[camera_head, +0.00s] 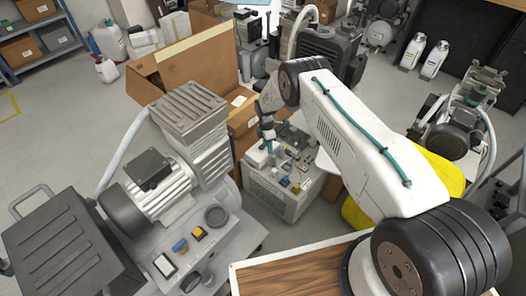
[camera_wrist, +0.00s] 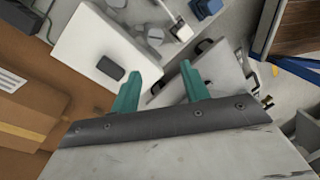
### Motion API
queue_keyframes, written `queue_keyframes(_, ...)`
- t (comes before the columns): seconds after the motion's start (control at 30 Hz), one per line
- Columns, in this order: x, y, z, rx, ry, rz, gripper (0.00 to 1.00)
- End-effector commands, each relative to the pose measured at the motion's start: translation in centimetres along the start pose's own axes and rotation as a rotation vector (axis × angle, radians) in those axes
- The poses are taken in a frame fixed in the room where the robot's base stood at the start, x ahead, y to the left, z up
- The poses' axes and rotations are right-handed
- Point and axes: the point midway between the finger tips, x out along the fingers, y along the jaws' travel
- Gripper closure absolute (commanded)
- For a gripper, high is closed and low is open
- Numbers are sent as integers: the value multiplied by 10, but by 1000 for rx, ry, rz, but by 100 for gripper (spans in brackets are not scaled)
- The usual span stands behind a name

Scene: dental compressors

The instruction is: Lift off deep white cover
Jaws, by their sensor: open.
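A light grey-white compressor unit (camera_head: 283,195) stands on the floor in the middle of the head view, its top showing exposed small parts. A white block-like cover (camera_head: 258,156) sits at its left end; I take it to be the deep white cover. In the wrist view a white cover (camera_wrist: 85,38) with a dark rounded patch lies beyond the left finger. My gripper (camera_head: 267,138) is above the unit's left end. In the wrist view my gripper (camera_wrist: 160,69) has its two green fingers apart, with nothing held between them. Whether a finger touches the cover cannot be told.
An open cardboard box (camera_head: 190,75) stands behind, and more cardboard is close by the gripper. A large compressor (camera_head: 165,190) fills the left. A wooden-topped surface (camera_head: 295,275) is in front. A yellow object (camera_head: 440,175) lies right of my arm.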

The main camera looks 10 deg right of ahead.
Motion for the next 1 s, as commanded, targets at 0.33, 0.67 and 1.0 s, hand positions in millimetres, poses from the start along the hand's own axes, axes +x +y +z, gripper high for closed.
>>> queue_keyframes(0.33, -27, 65, 1, -453, -46, 183, 55)
queue_keyframes(0.67, -5, 69, 1, -522, -53, 184, 55)
queue_keyframes(1.0, 35, 76, -1, -520, -53, 183, 55)
